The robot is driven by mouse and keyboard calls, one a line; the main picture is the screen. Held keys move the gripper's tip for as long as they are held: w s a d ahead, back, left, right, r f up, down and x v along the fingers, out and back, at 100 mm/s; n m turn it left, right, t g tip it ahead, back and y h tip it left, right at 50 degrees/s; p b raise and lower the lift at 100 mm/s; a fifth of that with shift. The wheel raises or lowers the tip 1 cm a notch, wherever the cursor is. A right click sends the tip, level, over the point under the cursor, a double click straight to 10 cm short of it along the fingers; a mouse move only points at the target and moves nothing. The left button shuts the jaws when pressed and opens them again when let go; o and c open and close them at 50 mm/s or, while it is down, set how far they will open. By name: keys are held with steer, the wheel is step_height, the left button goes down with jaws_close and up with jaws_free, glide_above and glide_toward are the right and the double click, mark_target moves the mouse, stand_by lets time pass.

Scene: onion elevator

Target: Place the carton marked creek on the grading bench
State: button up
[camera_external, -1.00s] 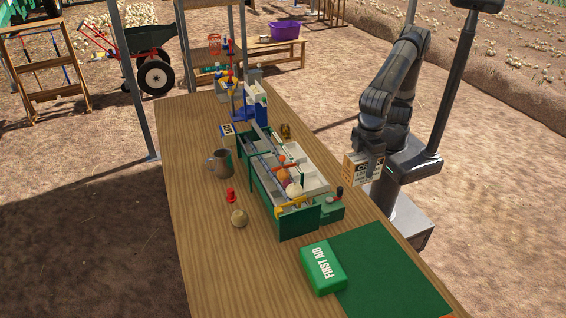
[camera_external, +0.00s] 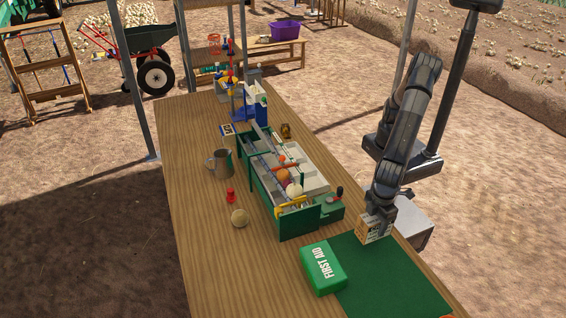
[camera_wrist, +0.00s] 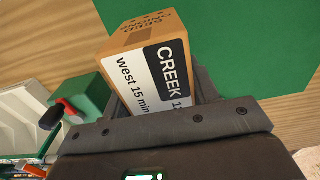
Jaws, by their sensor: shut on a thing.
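My gripper (camera_external: 381,210) is shut on a small tan carton (camera_external: 374,230) with a white label. In the wrist view the carton (camera_wrist: 153,66) reads "CREEK" and "west 15 min". My gripper holds it near the far right edge of the wooden bench (camera_external: 205,262), by the back edge of the green mat (camera_external: 385,275). The mat (camera_wrist: 260,40) fills the upper right of the wrist view. I cannot tell whether the carton's underside touches the surface.
A green first aid box (camera_external: 323,267) lies at the mat's left edge. The green elevator model (camera_external: 290,190) stands left of the carton, with a mug (camera_external: 222,164), a red peg (camera_external: 230,196) and a round tan object (camera_external: 240,218) beyond. The mat's middle is clear.

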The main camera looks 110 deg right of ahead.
mark_target(377, 237)
steer(key=shift+s+a+f, duration=0.15)
steer(key=shift+a+f, duration=0.2)
steer(key=shift+a, duration=0.2)
steer(key=shift+s+a+f, duration=0.1)
steer(key=shift+a+f, duration=0.25)
steer(key=shift+a, duration=0.15)
steer(key=shift+f, duration=1.9)
steer(key=shift+f, duration=0.1)
steer(key=o, duration=1.3)
step_height(377, 237, up, 12)
steer(key=shift+r, duration=0.1)
